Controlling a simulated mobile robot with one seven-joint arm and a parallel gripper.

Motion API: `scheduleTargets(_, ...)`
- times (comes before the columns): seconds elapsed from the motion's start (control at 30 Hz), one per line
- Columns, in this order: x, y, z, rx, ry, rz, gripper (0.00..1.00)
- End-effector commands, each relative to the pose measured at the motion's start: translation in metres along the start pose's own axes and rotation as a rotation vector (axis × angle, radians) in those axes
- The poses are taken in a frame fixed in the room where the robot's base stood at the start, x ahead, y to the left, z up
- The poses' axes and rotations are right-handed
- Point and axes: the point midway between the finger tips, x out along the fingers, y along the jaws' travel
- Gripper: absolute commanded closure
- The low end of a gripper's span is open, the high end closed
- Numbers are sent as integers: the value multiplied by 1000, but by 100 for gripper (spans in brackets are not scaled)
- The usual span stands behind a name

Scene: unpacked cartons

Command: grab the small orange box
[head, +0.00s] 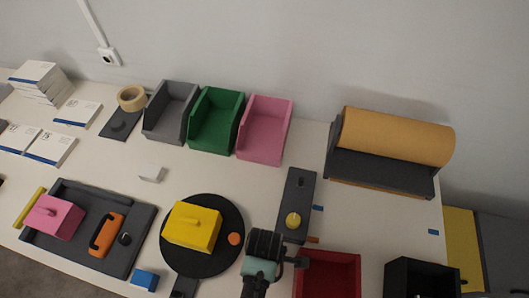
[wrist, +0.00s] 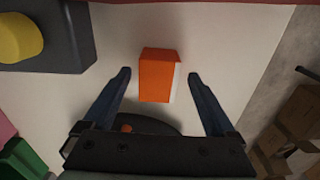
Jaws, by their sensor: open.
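The small orange box (wrist: 157,78) lies on the white table in the wrist view, with a pale side showing on its right. The box appears apart from both fingers. The height of the gripper above the box is hard to tell.
A dark bar with a yellow knob (head: 293,220) stands close by. A red bin (head: 330,258) and a black bin (head: 420,280) stand at the front right. A black round plate (head: 215,265) carries a yellow box (head: 192,230). The table right of the bar is mostly clear.

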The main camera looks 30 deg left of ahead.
Motion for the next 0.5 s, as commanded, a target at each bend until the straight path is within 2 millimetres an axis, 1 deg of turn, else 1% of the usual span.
scheduleTargets(0.03,6,1,0,0,0,1,9)
scheduleTargets(0.13,13,2,0,0,0,3,9)
scheduleTargets(0.37,15,2,0,0,1,4,9)
scheduleTargets(0.4,15,2,0,0,1,4,11)
scheduleTargets(0.47,15,2,0,0,1,4,21)
scheduleTargets(0.5,15,2,0,1,1,4,29)
